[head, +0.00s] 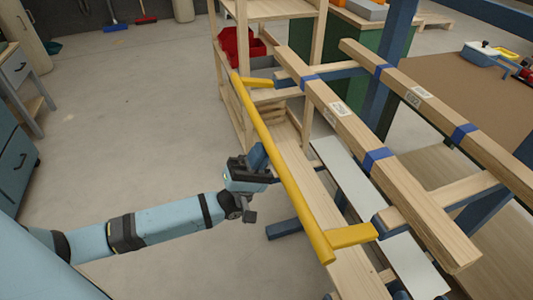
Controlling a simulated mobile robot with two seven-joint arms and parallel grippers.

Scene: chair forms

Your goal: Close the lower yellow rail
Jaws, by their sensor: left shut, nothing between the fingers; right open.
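A yellow rail (283,160) runs diagonally down the middle of the head view. Short yellow arms at both ends join it to the wooden and blue frame, and it stands out to the left of the wooden beams. It is the only yellow rail I see. My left gripper (262,168) is shut and empty, close to the left side of the rail near its middle. I cannot tell whether it touches the rail. My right gripper is not in view.
Two wooden beams (400,186) with blue bands lie right of the rail, over a pale board (360,200). A wooden shelf with a red bin (242,46) stands behind. A blue cabinet (12,160) is at the left edge. The grey floor (130,110) between is clear.

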